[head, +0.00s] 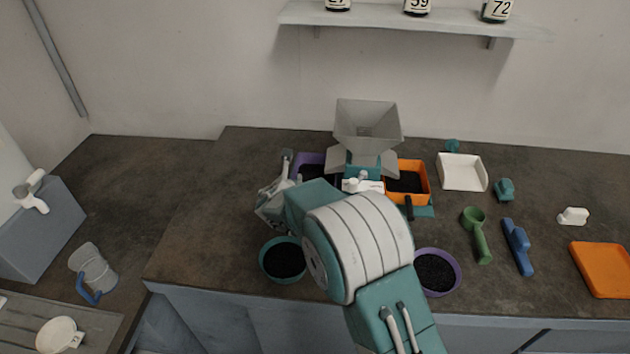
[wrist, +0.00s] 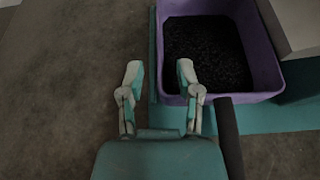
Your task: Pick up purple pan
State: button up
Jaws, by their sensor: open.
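The purple pan (wrist: 267,62) is a square tray filled with dark granules, with a dark handle (wrist: 229,135) pointing toward the bottom of the wrist view. It sits on a teal base (wrist: 285,118). In the head view the purple pan (head: 309,158) is partly hidden by my arm, left of the sieve machine's hopper. My gripper (wrist: 158,72) is open and empty. In the wrist view its fingers are left of the handle, with the right finger close to the pan's lower left corner. In the head view my gripper (head: 276,185) shows beside the pan, its fingertips partly unclear.
A grey hopper (head: 367,128) stands over the machine, with an orange pan (head: 425,180) of granules on its right. A teal bowl (head: 264,262) and a purple bowl (head: 457,268) stand near the front edge. A white tray (head: 462,172), green scoop (head: 477,238) and blue brush (head: 518,248) lie right.

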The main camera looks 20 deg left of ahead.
jog(key=x, duration=0.4)
jog(key=shift+a, duration=0.15)
grip_shut()
jog(key=shift+r, duration=0.1)
jog(key=shift+r, duration=0.55)
jog(key=shift+s+a+r, duration=0.15)
jog(key=shift+a+r, duration=0.05)
jog(key=s+a, duration=0.1)
jog(key=a, duration=0.4)
jog(key=s+a, duration=0.2)
jog(key=a, duration=0.4)
jog(key=s+a, duration=0.2)
jog(key=a, duration=0.3)
jog(key=shift+s+a, duration=0.1)
jog(key=shift+a, duration=0.2)
